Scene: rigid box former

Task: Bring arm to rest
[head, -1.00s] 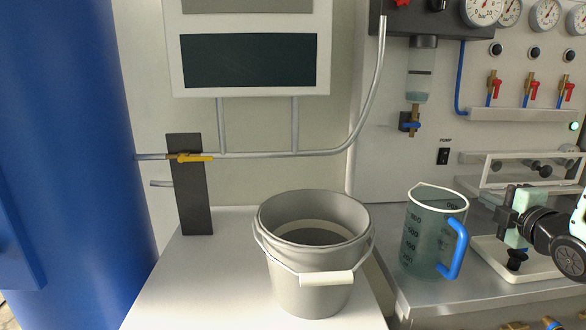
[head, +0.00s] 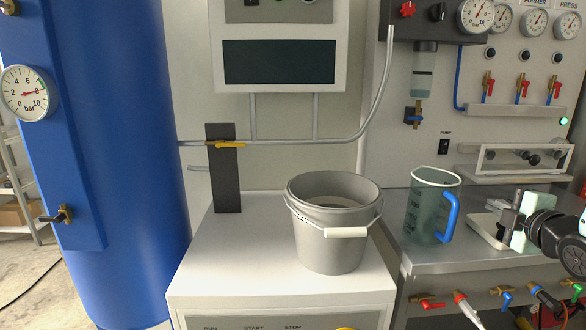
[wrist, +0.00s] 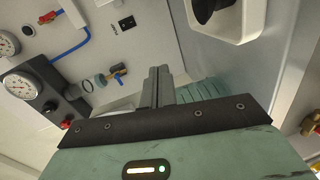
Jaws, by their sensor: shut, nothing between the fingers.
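My gripper (head: 508,214) is at the right edge of the head view, in front of the panel and to the right of the measuring jug. Part of my black and grey arm shows beside it. In the wrist view my gripper's dark fingers (wrist: 157,86) are together, with nothing between them. The fingers point towards the wall panel with its gauges and blue hose. The rest of my arm is out of view.
A grey bucket (head: 337,250) with a white handle grip stands on the white cabinet (head: 225,265). A clear jug (head: 425,215) with a blue handle stands on the steel bench (head: 450,258). A blue tank (head: 125,170) stands at left. Coloured valves line the bench front.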

